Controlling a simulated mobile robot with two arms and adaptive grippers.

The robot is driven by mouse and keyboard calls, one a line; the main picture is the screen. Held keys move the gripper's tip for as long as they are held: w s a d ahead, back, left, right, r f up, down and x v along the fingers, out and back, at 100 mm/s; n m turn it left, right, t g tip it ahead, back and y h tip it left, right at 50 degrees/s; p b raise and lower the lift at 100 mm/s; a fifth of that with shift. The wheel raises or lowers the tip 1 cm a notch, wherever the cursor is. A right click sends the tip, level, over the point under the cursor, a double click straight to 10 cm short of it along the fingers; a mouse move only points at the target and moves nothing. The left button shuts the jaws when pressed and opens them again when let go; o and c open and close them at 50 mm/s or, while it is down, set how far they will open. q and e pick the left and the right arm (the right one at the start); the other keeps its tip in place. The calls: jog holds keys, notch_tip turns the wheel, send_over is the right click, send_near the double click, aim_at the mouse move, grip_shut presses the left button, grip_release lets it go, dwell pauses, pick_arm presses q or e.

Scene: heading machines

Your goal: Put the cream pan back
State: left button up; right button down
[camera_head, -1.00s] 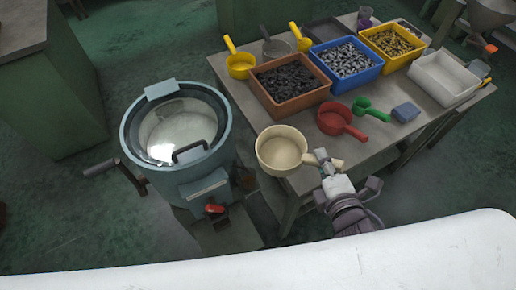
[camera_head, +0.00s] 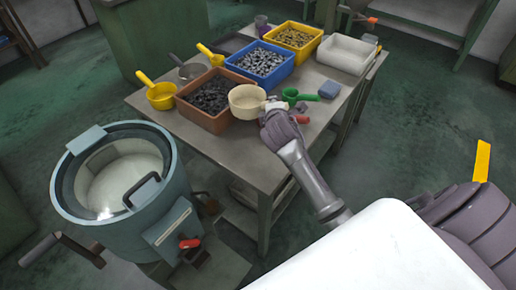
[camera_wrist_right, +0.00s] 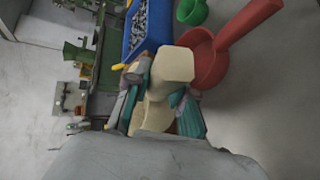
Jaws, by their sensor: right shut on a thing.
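The cream pan (camera_head: 245,98) is in the head view, upright, in front of the blue bin and beside the brown bin's right end. My right gripper (camera_head: 274,107) is shut on its handle. The wrist view shows the cream handle (camera_wrist_right: 165,72) between the fingers (camera_wrist_right: 155,105). The pan appears held above the table; the exact gap cannot be told. My left gripper is not in view.
The table (camera_head: 250,160) holds a brown bin (camera_head: 218,121), blue bin (camera_head: 266,83), yellow bin (camera_head: 296,51), white tray (camera_head: 345,66), yellow pan (camera_head: 160,96), grey pan (camera_head: 192,71), green scoop (camera_head: 292,96) and blue block (camera_head: 329,89). A round drum machine (camera_head: 120,185) stands left. The table's front is clear.

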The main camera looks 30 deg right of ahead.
jog(key=shift+s+a+f, duration=1.05)
jog(key=shift+s+f, duration=0.1)
jog(key=shift+f, duration=0.4)
jog(key=shift+s+a+f, duration=1)
jog(key=shift+s+f, duration=0.15)
jog(key=shift+f, duration=0.45)
jog(key=shift+s+a+f, duration=1.05)
jog(key=shift+s+f, duration=0.1)
jog(key=shift+f, duration=0.4)
jog(key=c, duration=1)
grip_release()
jog(key=shift+f, duration=0.1)
